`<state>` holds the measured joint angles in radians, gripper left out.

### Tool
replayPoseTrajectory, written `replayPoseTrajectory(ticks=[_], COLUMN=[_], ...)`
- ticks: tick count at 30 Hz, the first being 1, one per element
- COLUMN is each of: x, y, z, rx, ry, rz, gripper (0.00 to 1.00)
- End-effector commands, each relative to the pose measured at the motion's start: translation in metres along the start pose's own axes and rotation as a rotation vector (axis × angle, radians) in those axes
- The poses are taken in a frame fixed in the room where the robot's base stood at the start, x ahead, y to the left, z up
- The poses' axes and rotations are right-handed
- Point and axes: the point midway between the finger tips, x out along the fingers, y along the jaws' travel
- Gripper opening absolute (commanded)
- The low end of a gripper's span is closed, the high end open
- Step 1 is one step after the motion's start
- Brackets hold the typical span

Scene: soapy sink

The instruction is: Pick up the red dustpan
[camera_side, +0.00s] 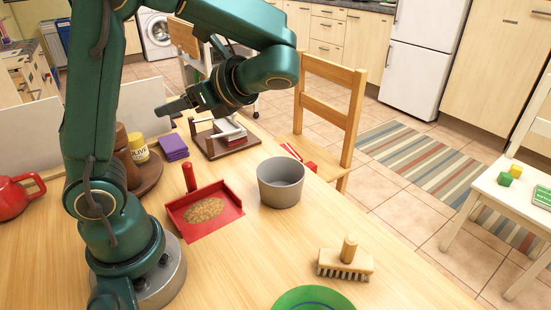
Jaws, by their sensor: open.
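The red dustpan (178,214) lies on the wooden table, in front of my arm's base and to its right. Its short red handle (188,178) stands up at the back edge. A patch of brown crumbs (206,210) lies in the pan. My gripper (170,108) is well above the table, up and behind the dustpan, pointing left. It is open and holds nothing visible. The gap between its fingers is hard to make out from this side.
A grey pot (281,185) stands close to the dustpan's right. A brush (345,262) and green plate (313,300) are nearer the front. Behind are purple cloths (173,147), a yellow jar (139,147) and a wooden rack (214,145). A wooden chair (348,125) stands at the table's far edge.

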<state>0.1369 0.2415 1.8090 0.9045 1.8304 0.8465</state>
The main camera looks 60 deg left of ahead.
Motion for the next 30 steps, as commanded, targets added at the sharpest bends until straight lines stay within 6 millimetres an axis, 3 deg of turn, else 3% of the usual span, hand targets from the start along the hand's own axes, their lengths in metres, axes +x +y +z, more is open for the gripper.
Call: replayPoseTrajectory(ticks=[1,18,24,30], x=[0.000,0.064,0.072,0.092], y=[-0.005,0.002,0.002,0.002], z=[0.002,-0.137,-0.156,-0.156], rx=[0.042,0.033,0.026,0.026], ry=[-0.053,-0.037,-0.033,-0.034], rz=[0.000,0.002,0.001,0.005], gripper=[0.60,0.60,0.60,0.60])
